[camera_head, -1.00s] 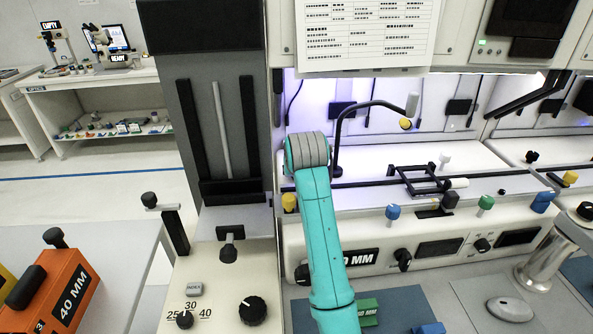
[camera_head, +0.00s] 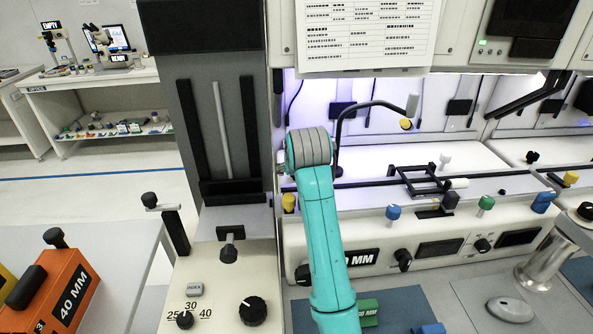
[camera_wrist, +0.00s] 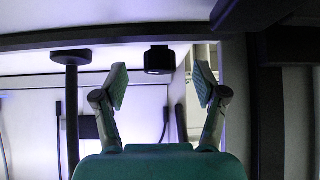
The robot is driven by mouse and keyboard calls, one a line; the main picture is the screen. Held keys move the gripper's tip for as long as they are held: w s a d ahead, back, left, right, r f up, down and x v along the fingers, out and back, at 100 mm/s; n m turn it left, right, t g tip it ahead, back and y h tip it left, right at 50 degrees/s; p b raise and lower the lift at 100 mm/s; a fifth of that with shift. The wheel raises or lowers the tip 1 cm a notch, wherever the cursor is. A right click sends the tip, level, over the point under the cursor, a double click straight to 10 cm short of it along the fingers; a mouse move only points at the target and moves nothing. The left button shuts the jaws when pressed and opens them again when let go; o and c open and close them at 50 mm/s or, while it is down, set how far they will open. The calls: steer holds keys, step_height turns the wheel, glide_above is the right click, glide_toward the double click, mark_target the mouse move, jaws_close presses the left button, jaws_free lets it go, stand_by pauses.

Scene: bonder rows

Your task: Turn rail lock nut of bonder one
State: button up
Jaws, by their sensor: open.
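In the wrist view my open gripper (camera_wrist: 161,86) has its two teal-padded fingers spread, with nothing held. A short dark cylindrical knob (camera_wrist: 159,60) appears between and just beyond the fingertips; it may be the rail lock nut, but I cannot tell for sure. In the head view the bonder front (camera_head: 430,238) carries a yellow knob (camera_head: 289,202), a blue knob (camera_head: 393,213), a dark knob (camera_head: 450,200) and a green knob (camera_head: 487,203). My teal arm stands in front of the bonder's left end, and its gripper is hidden there.
A dark post with a round top (camera_wrist: 72,60) stands left of the fingers in the wrist view. A curved lamp arm (camera_head: 340,125) and black rail frame (camera_head: 418,180) sit over the bonder deck. An orange 40 MM block (camera_head: 62,290) rests on the left table.

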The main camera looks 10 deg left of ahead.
steer(key=shift+v, duration=2.35)
